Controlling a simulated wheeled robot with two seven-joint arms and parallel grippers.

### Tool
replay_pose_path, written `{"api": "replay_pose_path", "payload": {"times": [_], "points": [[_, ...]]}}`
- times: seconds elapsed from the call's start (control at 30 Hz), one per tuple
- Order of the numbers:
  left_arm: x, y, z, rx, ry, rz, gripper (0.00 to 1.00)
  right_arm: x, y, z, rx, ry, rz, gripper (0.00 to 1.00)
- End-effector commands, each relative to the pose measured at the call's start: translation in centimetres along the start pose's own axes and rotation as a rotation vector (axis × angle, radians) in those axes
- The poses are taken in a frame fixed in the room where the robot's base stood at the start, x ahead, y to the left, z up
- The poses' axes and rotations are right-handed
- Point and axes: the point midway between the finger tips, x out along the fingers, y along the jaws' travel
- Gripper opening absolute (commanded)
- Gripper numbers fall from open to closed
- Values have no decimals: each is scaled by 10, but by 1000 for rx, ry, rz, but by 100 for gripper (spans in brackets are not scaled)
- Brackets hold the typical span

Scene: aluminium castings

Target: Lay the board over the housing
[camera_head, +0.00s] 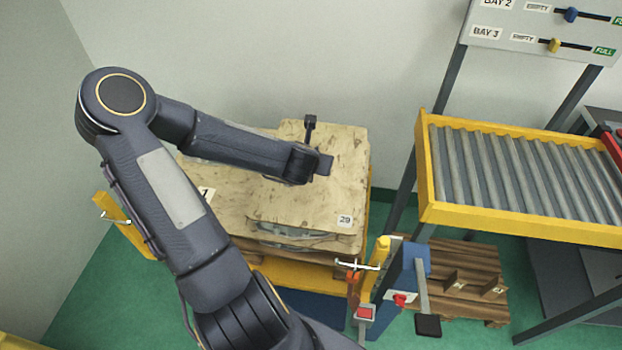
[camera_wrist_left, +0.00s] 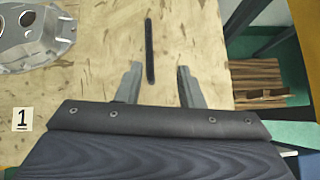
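A pale wooden board (camera_head: 338,190) marked 29 lies flat, with part of a grey metal housing (camera_head: 290,236) showing under its front edge. A dark upright handle (camera_head: 311,128) stands toward the board's back; in the left wrist view it is a slim black bar (camera_wrist_left: 149,50). My left gripper (camera_head: 322,165) is low over the board, just in front of the handle. In the left wrist view my left gripper (camera_wrist_left: 159,80) has its fingers spread, with the bar's near end between them and a gap on both sides. My right gripper is out of view.
A wooden surface with a label 1 (camera_wrist_left: 22,118) extends left, with a holed metal casting (camera_wrist_left: 38,32) on it. A yellow-framed roller conveyor (camera_head: 520,178) stands right. Brown pallets (camera_head: 465,278) and clamps (camera_head: 362,266) are at front right.

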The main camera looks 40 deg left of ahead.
Motion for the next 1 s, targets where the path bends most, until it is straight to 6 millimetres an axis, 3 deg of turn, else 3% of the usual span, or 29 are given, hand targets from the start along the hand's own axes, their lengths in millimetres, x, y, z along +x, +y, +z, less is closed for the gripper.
{"api": "replay_pose_path", "payload": {"times": [0.17,0.23,0.33,0.5,0.6,0.7,0.87,0.9,1.0], "points": [[-48,-72,27,713,-158,-194,34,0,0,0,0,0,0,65],[-80,-99,28,1090,-240,-272,34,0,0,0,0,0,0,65],[-132,-120,18,1602,-353,-358,34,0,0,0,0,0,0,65],[-216,-116,-22,2335,-549,-458,34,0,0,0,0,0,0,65],[-251,-101,-50,2635,-664,-506,34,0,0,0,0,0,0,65],[-272,-88,-73,2828,-765,-547,34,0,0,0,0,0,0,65],[-284,-76,-91,2961,-852,-586,34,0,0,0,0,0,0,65],[-285,-76,-93,-2959,855,589,34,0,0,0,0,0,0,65],[-285,-75,-93,-2955,854,591,34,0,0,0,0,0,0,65]]}}
